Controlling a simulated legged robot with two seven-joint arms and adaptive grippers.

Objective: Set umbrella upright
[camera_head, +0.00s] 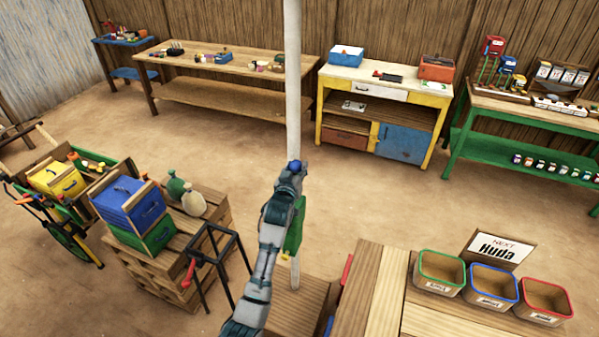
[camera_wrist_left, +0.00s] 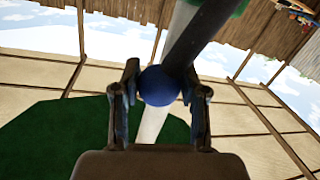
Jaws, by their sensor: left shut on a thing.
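A tall white pole (camera_head: 293,80), which looks like the umbrella's pole, rises nearly vertical through the middle of the head view. A green housing (camera_head: 295,228) sits low on it. My left gripper (camera_head: 292,172) is at the pole, shut on a blue ball knob (camera_wrist_left: 159,86). In the left wrist view the knob sits between the fingers at the end of a dark rod (camera_wrist_left: 192,48), with the white pole (camera_wrist_left: 152,124) behind. A large green surface (camera_wrist_left: 60,145), perhaps the canopy, shows behind the fingers. The head view does not show the canopy. My right gripper is not in view.
A wooden table (camera_head: 378,295) is at lower right, with green-, blue- and red-rimmed bins beside a sign (camera_head: 497,249). Crates (camera_head: 130,208) on pallets and a green cart (camera_head: 70,165) stand left. A dark metal frame (camera_head: 222,255) is left of my arm. The middle floor is clear.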

